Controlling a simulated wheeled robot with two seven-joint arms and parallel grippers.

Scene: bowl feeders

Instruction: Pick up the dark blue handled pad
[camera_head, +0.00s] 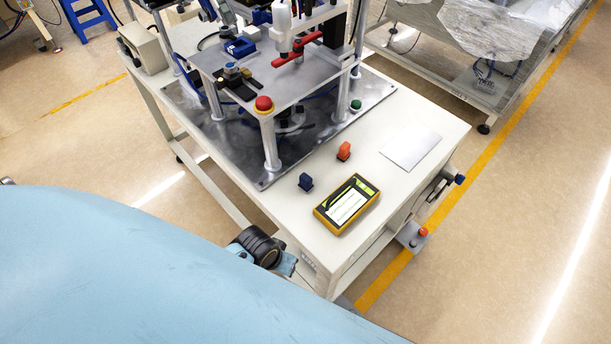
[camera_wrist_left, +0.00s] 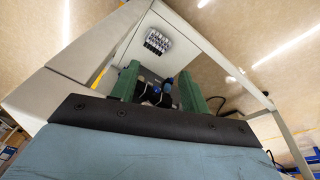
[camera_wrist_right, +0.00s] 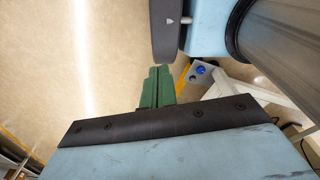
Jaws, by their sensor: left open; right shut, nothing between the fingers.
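The dark blue handled pad (camera_head: 305,182) stands on the white table top near its front left edge, left of the yellow device. Nothing is touching it. My left gripper (camera_wrist_left: 158,87) has its green fingers spread apart in the left wrist view, with dark and blue parts showing behind them. The pad is not recognisable there. My right gripper (camera_wrist_right: 157,86) has its green fingers together and empty, with floor behind them. Neither gripper's fingers show in the head view, where my large light blue body part fills the lower left.
An orange handled pad (camera_head: 344,151) stands behind the blue one. A yellow-framed device (camera_head: 346,204) and a grey plate (camera_head: 410,147) lie on the white table (camera_head: 436,121). A metal fixture with a red button (camera_head: 264,104) stands behind. The table edge is near my arm.

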